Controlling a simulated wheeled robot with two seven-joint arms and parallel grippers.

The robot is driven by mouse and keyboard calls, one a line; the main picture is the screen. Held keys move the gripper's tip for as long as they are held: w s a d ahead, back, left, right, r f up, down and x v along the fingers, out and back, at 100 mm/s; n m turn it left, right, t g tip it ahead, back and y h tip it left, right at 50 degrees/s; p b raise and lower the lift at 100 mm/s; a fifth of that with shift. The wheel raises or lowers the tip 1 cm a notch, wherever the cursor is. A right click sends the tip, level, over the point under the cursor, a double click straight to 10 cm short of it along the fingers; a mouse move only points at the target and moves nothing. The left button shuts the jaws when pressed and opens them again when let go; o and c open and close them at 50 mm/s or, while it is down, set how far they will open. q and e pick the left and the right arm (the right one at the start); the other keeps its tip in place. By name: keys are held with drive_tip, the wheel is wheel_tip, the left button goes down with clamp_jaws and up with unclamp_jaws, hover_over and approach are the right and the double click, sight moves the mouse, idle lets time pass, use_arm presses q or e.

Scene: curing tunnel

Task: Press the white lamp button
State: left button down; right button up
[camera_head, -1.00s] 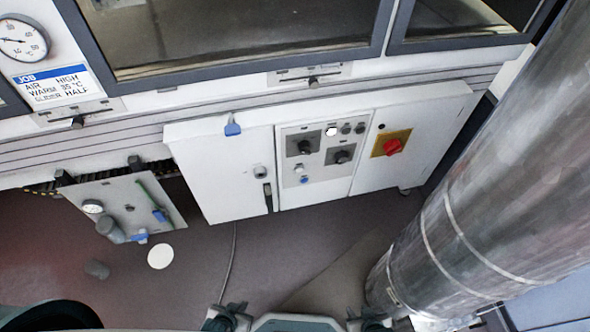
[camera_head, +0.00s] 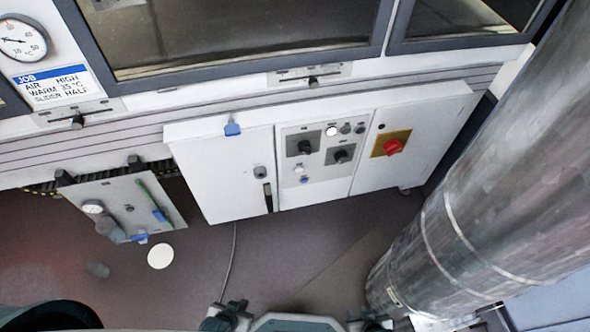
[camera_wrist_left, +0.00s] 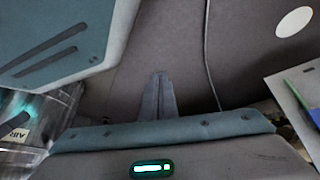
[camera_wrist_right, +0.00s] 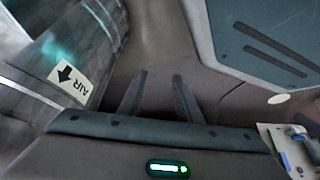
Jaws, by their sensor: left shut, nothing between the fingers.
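A bright white round lamp button (camera_head: 331,131) sits at the top of the grey control panel (camera_head: 318,175) on the white cabinet. A second small whitish button (camera_head: 299,169) sits lower left on that panel, above a small blue one. My left gripper (camera_head: 228,314) is at the bottom edge of the head view, far below and apart from the panel. In the left wrist view its fingers (camera_wrist_left: 160,92) are together and empty. My right gripper (camera_head: 371,321) is also at the bottom edge. In the right wrist view its fingers (camera_wrist_right: 160,92) stand apart with nothing between them.
A hinged plate with a gauge and valves (camera_head: 125,208) juts out at left. A large metal duct (camera_head: 480,190) fills the right side. Floor before the cabinet is mostly clear.

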use_arm(q)
drive_tip(key=shift+s, duration=0.25)
drive_tip(key=shift+w, duration=0.1)
use_arm(e)
drive_tip(key=shift+w, duration=0.15)
